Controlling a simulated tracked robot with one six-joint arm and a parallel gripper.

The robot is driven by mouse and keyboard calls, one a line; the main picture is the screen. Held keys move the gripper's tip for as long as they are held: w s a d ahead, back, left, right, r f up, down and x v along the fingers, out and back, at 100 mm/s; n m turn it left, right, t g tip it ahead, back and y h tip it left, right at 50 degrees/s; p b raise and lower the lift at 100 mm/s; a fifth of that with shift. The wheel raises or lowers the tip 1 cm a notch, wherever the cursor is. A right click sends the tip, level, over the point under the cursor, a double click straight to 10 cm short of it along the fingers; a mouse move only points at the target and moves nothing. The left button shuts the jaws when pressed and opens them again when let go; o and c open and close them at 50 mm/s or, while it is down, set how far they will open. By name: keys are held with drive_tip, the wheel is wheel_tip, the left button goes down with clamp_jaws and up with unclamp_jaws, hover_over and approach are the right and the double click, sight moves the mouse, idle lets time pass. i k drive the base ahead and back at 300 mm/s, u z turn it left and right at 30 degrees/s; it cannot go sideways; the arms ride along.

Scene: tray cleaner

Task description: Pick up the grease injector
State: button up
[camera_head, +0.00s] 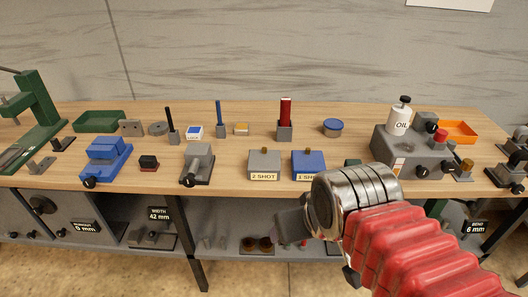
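No label names the grease injector. A thick red upright tube (286,108) stands in a grey holder (285,133) at the back middle of the bench. Thinner upright rods, one blue (219,114) and one black (170,120), stand in small bases to its left. I cannot tell for sure which of these is the injector. My gripper (287,226) is at the lower middle, in front of the bench's front edge and apart from the tube. Its fingers are mostly hidden by my wrist, so I cannot see whether they are open or hold anything.
Grey "2 SHOT" (264,160) and blue "1 SHOT" (307,161) boxes stand near the front edge. A grey block carries an oil bottle (400,118) at right. A blue round tin (333,127) sits right of the tube. Bare wood (360,122) lies beyond it.

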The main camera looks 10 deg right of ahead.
sight(285, 102)
drive_tip(key=z, duration=0.1)
drive_tip(key=i, duration=1.25)
drive_tip(key=u, duration=1.2)
